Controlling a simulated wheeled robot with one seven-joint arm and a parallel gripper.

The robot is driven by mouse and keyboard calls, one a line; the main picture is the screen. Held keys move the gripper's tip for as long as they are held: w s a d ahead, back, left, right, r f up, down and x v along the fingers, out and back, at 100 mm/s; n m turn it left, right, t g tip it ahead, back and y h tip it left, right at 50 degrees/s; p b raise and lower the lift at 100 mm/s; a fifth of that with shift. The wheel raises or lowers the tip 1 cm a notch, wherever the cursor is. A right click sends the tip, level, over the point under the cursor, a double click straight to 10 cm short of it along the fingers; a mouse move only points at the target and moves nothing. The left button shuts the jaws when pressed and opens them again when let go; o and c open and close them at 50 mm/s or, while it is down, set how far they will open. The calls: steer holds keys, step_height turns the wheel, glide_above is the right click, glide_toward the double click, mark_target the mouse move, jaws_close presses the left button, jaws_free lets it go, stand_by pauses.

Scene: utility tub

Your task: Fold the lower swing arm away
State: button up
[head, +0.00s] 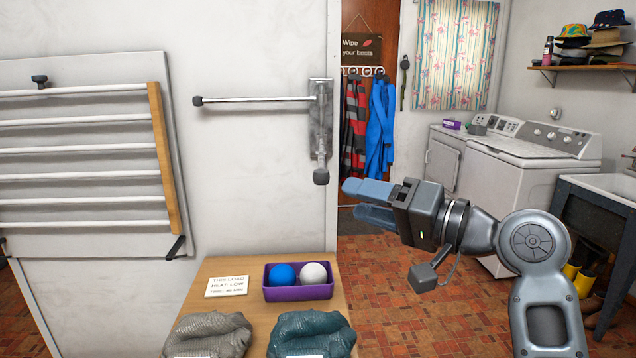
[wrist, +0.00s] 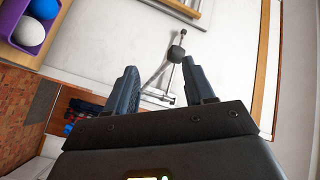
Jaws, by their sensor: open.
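A metal wall bracket (head: 320,118) carries two swing arms at the end of the white wall. The upper swing arm (head: 255,99) reaches left along the wall to a dark tip. The lower swing arm (head: 321,160) sticks out from the wall toward the camera, ending in a dark grey knob (head: 321,177). The knob also shows beyond my fingers in the wrist view (wrist: 176,53). My gripper (head: 352,200) is open and empty, its blue-grey fingers to the right of the knob and slightly lower, apart from it. The wrist view shows both fingers (wrist: 160,82) spread.
A drying rack (head: 85,150) with white bars hangs left on the wall. Below, a wooden table (head: 235,268) holds a purple tray (head: 298,293) with two balls, a card and folded cloths. Washing machines (head: 530,160) and a sink stand right. The air around the knob is clear.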

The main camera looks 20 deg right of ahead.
mark_target(329, 178)
steer(key=shift+w+a+r+n+g+y, duration=0.1)
steer(key=shift+w+r+n+g+y, duration=0.1)
steer(key=shift+r, duration=0.45)
steer(key=shift+w+a+r+n+g+y, duration=0.1)
steer(key=shift+w+r+y, duration=0.1)
steer(key=shift+r, duration=0.4)
steer(key=p+x, duration=0.1)
steer(key=x, duration=0.6)
steer(key=shift+w+a+p, duration=0.1)
steer(key=shift+p, duration=0.2)
steer(key=shift+c, duration=0.2)
jaws_close()
